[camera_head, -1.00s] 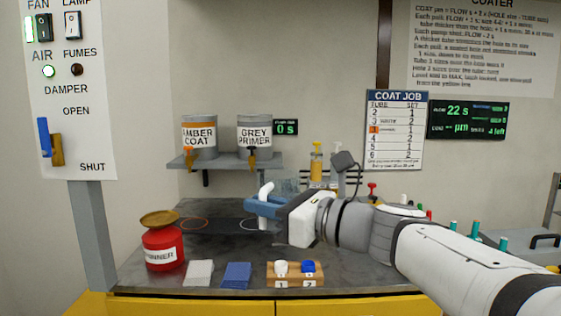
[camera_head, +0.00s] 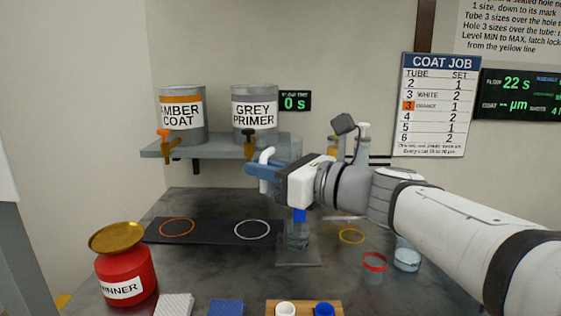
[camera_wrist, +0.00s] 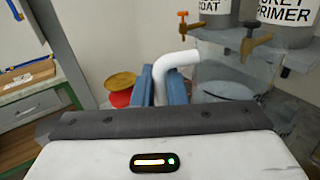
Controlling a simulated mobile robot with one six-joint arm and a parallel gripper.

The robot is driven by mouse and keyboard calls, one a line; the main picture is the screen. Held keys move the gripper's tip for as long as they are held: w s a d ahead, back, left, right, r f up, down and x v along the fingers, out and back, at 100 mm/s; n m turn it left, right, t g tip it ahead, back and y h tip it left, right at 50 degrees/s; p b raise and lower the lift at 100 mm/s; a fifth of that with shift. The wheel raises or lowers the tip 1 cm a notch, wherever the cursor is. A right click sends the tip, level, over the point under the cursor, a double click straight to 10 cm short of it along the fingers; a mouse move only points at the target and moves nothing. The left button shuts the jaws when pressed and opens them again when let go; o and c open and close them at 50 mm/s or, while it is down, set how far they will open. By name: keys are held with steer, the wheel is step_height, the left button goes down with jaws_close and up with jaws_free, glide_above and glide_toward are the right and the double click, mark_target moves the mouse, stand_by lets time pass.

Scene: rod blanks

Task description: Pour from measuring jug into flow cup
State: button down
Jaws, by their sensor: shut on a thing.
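My gripper (camera_head: 264,172) has its blue fingers shut on the white bent handle of the clear measuring jug. The handle stands up between the fingers in the wrist view (camera_wrist: 164,78). The jug's clear body (camera_wrist: 222,78) shows faintly to the right of the handle, with a greyish patch low in it; whether that is liquid is unclear. The jug is held above the bench, in front of the shelf. A clear stand with a blue part (camera_head: 299,216) is below my gripper and looks like the flow cup's stand. The cup itself is hard to make out, partly behind my gripper.
The shelf (camera_head: 200,150) carries the amber coat (camera_head: 182,122) and grey primer (camera_head: 254,118) tins with taps. A dark mat (camera_head: 207,232) with orange and white rings lies left. A red thinner can (camera_head: 127,275), a red-rimmed cup (camera_head: 373,268) and a yellow ring (camera_head: 351,236) are on the bench.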

steer(key=w+d+r+m+p, duration=0.1)
steer(key=w+m+p, duration=0.1)
steer(key=p, duration=0.4)
steer(key=w+r+m+g+p, duration=0.1)
steer(key=w+m+p, duration=0.1)
steer(key=m+p, duration=0.2)
steer(key=w+d+r+m+h+p, duration=0.1)
steer(key=w+r+m+p, duration=0.1)
steer(key=p, duration=0.6)
steer(key=shift+w+d+m+g+p, duration=0.2)
steer(key=shift+d+m+g+p, duration=0.15)
steer(key=shift+m, duration=0.35)
steer(key=shift+f, duration=0.2)
steer(key=shift+w+d+r+p, duration=0.15)
steer(key=shift+d+p, duration=0.1)
steer(key=shift+p, duration=0.5)
steer(key=shift+w+r+m+g+p, duration=0.25)
steer(key=shift+m+p, duration=0.25)
steer(key=shift+p, duration=0.8)
stand_by(1.2)
steer(key=shift+w+d+r+m+p, duration=0.15)
steer(key=shift+w+m+p, duration=0.15)
steer(key=shift+p, duration=0.9)
stand_by(0.8)
